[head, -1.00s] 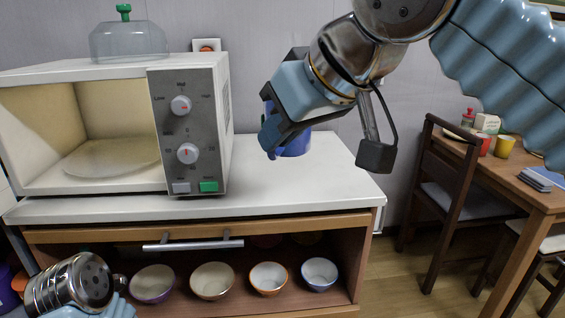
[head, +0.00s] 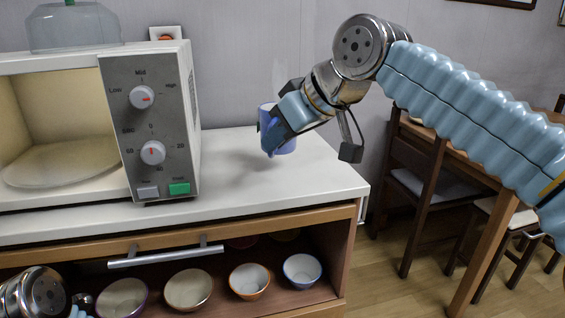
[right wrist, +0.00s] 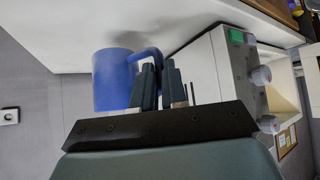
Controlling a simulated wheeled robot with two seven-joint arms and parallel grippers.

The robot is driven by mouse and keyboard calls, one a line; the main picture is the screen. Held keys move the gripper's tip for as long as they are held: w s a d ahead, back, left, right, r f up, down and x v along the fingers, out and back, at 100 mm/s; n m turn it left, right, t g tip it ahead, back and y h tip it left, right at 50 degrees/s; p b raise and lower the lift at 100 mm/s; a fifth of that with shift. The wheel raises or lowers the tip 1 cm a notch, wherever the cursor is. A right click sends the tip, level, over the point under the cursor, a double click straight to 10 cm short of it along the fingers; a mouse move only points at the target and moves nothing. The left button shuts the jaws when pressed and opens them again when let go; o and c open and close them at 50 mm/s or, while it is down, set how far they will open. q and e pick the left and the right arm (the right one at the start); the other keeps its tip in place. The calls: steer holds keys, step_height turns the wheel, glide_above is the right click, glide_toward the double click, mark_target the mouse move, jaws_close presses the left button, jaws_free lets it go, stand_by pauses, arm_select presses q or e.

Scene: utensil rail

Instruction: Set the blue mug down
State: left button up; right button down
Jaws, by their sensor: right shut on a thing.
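The blue mug (head: 285,146) is at the right part of the white counter (head: 330,178), partly hidden behind my right gripper (head: 268,140). In the right wrist view the mug (right wrist: 113,80) is at the left of the fingers, with its handle between the fingertips of my right gripper (right wrist: 158,72). The gripper is shut on the handle. The mug looks upright and very near the counter top; I cannot tell whether its base touches. My left arm shows at the lower left of the head view, but its gripper fingers are out of sight.
An open microwave (head: 160,120) stands on the counter left of the mug, with a glass dome (head: 75,30) on top. Several bowls (head: 190,288) sit on the shelf below. The counter around the mug is clear. A chair (head: 420,185) stands at the right.

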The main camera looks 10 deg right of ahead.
steer(key=f, duration=0.1)
steer(key=w+f, duration=0.1)
steer(key=d+f+b, duration=0.1)
steer(key=f, duration=0.1)
steer(key=shift+w, duration=0.15)
steer(key=shift+f, duration=0.45)
steer(key=c, duration=1.2)
jaws_free()
steer(key=shift+o, duration=0.2)
steer(key=shift+s+d+r, duration=0.1)
steer(key=shift+s+r, duration=0.1)
steer(key=shift+r, duration=0.1)
steer(key=p+v, duration=0.1)
steer(key=v, duration=1)
steer(key=shift+s, duration=0.2)
steer(key=shift+d, duration=0.1)
